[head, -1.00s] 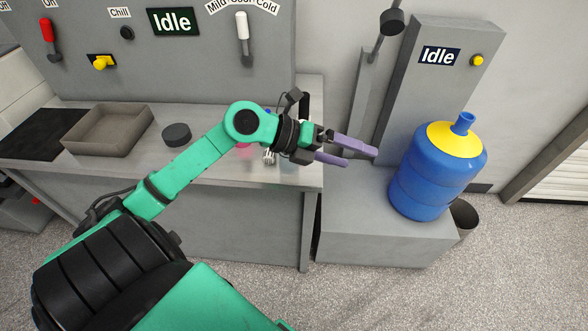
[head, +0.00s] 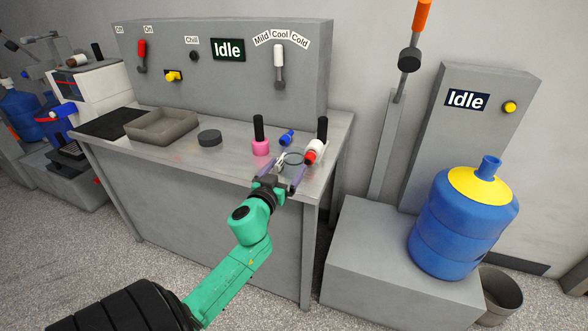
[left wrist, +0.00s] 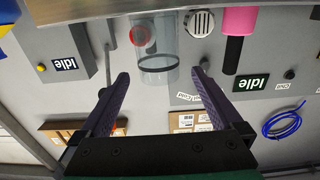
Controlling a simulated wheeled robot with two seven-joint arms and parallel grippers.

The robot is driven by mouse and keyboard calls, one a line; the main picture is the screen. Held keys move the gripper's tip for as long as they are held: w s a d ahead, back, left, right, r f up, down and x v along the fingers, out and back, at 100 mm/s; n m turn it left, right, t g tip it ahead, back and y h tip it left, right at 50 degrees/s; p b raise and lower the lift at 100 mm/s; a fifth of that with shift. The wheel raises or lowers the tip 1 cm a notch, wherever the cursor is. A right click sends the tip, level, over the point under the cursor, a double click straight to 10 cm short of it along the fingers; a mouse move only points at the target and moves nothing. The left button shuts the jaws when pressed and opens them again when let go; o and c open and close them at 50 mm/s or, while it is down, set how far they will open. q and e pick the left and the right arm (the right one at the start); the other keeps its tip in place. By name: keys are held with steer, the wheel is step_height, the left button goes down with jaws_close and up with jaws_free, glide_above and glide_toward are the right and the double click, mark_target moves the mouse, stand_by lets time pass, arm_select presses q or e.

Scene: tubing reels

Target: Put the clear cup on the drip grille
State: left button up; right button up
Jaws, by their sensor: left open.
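The clear cup (head: 292,159) stands near the right end of the grey bench, its round rim showing. In the left wrist view the see-through cup (left wrist: 158,65) with a dark ring lies ahead, roughly between my fingers. My left gripper (head: 282,174) is open and empty, its purple fingers pointing at the cup from the bench's front edge. I cannot tell whether they touch it. A black slotted surface (head: 71,152), perhaps the drip grille, sits low on the white machine at the far left. My right gripper is not in view.
A pink black-handled tool (head: 260,147), a red-and-white one (head: 314,151) and a blue item (head: 287,137) crowd the cup. A slotted metal piece (left wrist: 201,24) is beside it. A black puck (head: 209,138), grey tray (head: 160,126) and black mat (head: 107,122) lie left. A blue jug (head: 462,225) stands right.

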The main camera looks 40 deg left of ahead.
mark_target(297, 153)
arm_select(q)
steer(key=x, duration=0.6)
steer(key=shift+w+f, duration=0.2)
steer(key=shift+f, duration=0.05)
steer(key=shift+s+r, duration=0.1)
steer(key=shift+s, duration=0.05)
steer(key=c, duration=1.4)
steer(key=shift+o, duration=0.2)
steer(key=shift+r, duration=0.1)
